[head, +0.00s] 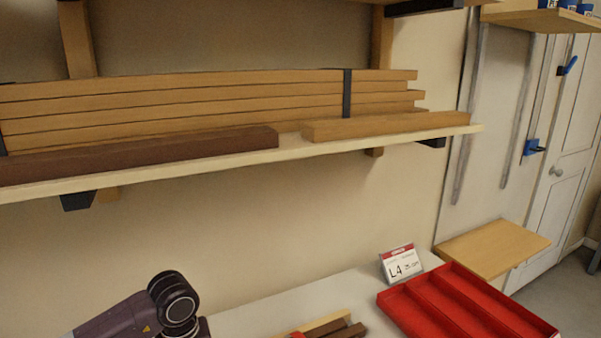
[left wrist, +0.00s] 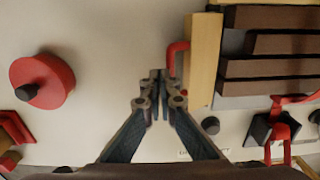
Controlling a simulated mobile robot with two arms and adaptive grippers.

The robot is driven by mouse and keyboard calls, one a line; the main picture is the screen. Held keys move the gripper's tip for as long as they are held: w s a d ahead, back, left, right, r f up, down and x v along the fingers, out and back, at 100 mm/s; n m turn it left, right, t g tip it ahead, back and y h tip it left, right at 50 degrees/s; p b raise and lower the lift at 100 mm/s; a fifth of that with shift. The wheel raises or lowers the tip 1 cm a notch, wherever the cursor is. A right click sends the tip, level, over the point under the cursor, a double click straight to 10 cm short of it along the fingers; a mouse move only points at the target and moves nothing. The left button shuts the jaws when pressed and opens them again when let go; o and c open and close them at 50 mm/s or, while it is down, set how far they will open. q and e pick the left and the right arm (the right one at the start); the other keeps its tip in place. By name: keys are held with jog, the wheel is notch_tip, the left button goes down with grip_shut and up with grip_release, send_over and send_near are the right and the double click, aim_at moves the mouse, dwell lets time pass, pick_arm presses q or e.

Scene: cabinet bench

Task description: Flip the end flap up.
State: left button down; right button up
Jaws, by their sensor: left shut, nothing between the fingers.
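A light wooden panel (head: 492,248), which may be the end flap, shows at the right of the head view, beyond the red tray. It looks roughly level; its hinge or support cannot be made out. My left gripper (left wrist: 160,76) shows in the left wrist view with its fingertips together and nothing between them. Its tips are close to a red handle (left wrist: 178,57) beside a pale wooden bar (left wrist: 203,60); I cannot tell whether they touch. In the head view only part of my left arm shows, at bottom left. My right gripper is not in view.
A red divided tray (head: 455,305) and a sign reading L4 (head: 402,264) are on the white bench (head: 265,315). A shelf (head: 295,150) with long boards hangs above. In the left wrist view are a red disc (left wrist: 42,80) and brown bars (left wrist: 268,68).

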pick_arm(q)
notch_tip(320, 180, up, 11)
jog(key=a+p, duration=0.1)
jog(key=p, duration=0.5)
jog(key=shift+s, duration=0.3)
